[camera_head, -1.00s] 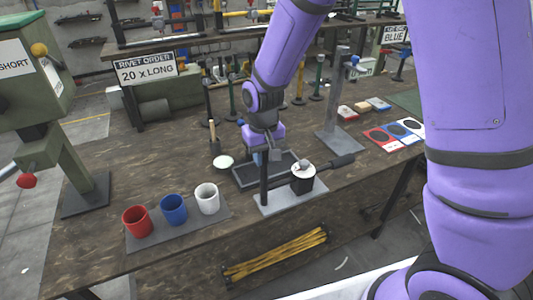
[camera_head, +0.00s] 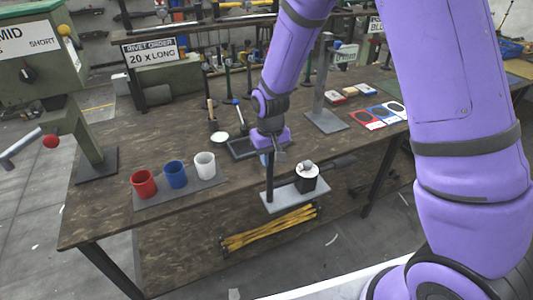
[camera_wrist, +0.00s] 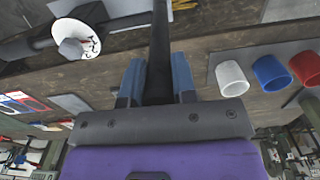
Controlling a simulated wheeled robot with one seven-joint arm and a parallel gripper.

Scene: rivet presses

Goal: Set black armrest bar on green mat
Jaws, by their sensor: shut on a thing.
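My gripper (camera_head: 268,154) is shut on an upright black bar (camera_head: 269,182), which I take for the armrest bar. The wrist view shows the bar (camera_wrist: 160,45) between the blue fingers. Its lower end meets a light grey plate (camera_head: 284,202). The plate also bears a black block with a white disc (camera_head: 307,176), and a dark handle (camera_head: 341,162) shows behind the block. The plate overlaps the table's front edge in the picture and looks held off the tabletop.
Red, blue and white cups (camera_head: 174,174) stand on a grey tray at the left. A dark tray (camera_head: 240,150) lies behind my gripper. A grey stand (camera_head: 322,95) and coloured cards (camera_head: 382,114) are to the right. Yellow bars (camera_head: 268,232) lie below the table.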

